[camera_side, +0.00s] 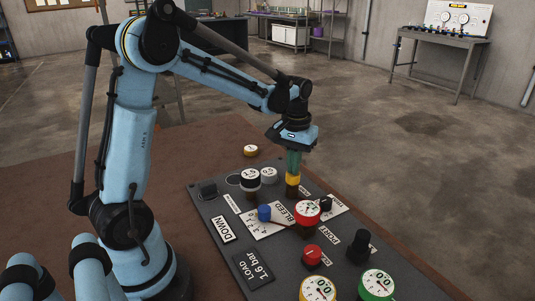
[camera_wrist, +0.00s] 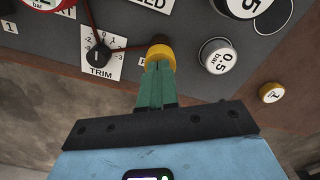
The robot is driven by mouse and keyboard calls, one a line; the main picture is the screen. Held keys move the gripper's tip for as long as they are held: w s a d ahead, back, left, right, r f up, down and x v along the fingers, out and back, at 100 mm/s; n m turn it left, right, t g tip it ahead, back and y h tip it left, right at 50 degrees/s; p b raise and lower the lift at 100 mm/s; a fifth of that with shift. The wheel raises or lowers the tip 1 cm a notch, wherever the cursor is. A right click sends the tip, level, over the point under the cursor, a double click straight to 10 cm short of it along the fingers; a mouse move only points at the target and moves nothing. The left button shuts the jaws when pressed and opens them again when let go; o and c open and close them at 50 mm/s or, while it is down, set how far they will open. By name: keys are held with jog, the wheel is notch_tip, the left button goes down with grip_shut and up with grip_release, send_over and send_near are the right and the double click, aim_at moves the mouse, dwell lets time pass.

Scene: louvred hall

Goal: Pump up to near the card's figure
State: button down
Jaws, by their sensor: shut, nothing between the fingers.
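My gripper (camera_side: 293,172) points straight down with its green fingers shut and nothing between them. Its fingertips (camera_wrist: 156,103) are at the yellow-topped plunger (camera_side: 293,181), which also shows in the wrist view (camera_wrist: 160,55); whether they press on it I cannot tell. The label beside the plunger is mostly hidden. The card (camera_side: 255,269) reads LOAD 1.6 bar, near the panel's left edge. A red-rimmed gauge (camera_side: 306,208) stands mid-panel, its needle too small to read. A yellow gauge (camera_side: 318,290) and a green gauge (camera_side: 377,284) are at the near end.
Black-banded (camera_side: 250,178) and grey 0.5 bar (camera_wrist: 217,56) weights are left of the plunger. A yellow weight (camera_side: 250,150) lies off the panel.

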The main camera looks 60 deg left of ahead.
jog(key=shift+f, duration=0.45)
jog(key=shift+r, duration=0.9)
dwell(0.4)
jog(key=shift+r, duration=2.95)
